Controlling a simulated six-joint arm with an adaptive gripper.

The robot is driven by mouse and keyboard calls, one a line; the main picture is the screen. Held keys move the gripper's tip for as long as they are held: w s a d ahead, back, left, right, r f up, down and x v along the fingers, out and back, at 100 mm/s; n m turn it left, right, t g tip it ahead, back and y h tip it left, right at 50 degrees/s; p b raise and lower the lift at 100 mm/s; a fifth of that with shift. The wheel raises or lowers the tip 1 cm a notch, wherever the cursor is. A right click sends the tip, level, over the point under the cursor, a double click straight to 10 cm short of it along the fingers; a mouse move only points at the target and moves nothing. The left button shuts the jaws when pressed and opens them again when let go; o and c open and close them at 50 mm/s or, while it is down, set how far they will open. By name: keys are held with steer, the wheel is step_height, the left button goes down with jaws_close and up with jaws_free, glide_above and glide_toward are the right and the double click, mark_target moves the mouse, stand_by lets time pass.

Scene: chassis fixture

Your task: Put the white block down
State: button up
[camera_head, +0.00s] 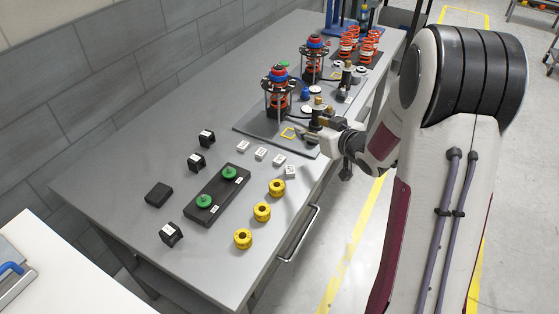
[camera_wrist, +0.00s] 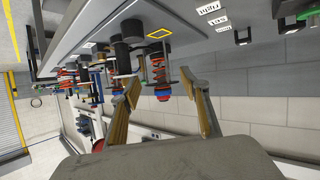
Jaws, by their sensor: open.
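Several small white blocks with dark markings stand on the grey table (camera_head: 120,195): one at the left of their row (camera_head: 243,146), two in the middle (camera_head: 261,153) (camera_head: 279,159), and one nearest the table's front edge (camera_head: 291,171). White labelled pieces (camera_wrist: 208,8) also show at the top of the wrist view, which looks upside down. My gripper (camera_head: 313,134) is above the near end of the grey fixture plate, to the right of the blocks and apart from them. In the wrist view its two fingers (camera_wrist: 165,82) are spread, with nothing held between them.
Spring assemblies (camera_head: 278,92) stand on the fixture plate (camera_head: 255,124), close to my gripper. A black tray (camera_head: 218,193) holds green parts. Yellow rings (camera_head: 262,211) lie along the front edge, and black blocks (camera_head: 171,234) lie left of the tray. A wall runs behind.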

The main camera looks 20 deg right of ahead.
steer(key=w+d+m+g+h, duration=0.1)
steer(key=w+m+g+h, duration=0.1)
steer(key=w, duration=0.1)
steer(key=w+d+m+g+h, duration=0.1)
steer(key=w, duration=0.1)
steer(key=shift+d+f+h, duration=0.3)
steer(key=shift+d+h, duration=0.05)
steer(key=shift+h, duration=0.05)
steer(key=shift+a+r+m+g, duration=0.15)
steer(key=shift+a+m+g, duration=0.2)
steer(key=shift+m+g, duration=0.3)
steer(key=s+a+r+m+g, duration=0.1)
steer(key=s+a+r+g, duration=0.15)
steer(key=a, duration=0.35)
steer(key=s+a+r+m+g, duration=0.2)
steer(key=s+a+g, duration=0.1)
steer(key=a, duration=0.4)
steer(key=shift+y, duration=0.3)
steer(key=x, duration=0.3)
steer(key=s+x, duration=0.1)
steer(key=x, duration=0.1)
steer(key=shift+f, duration=0.4)
steer(key=shift+f, duration=0.1)
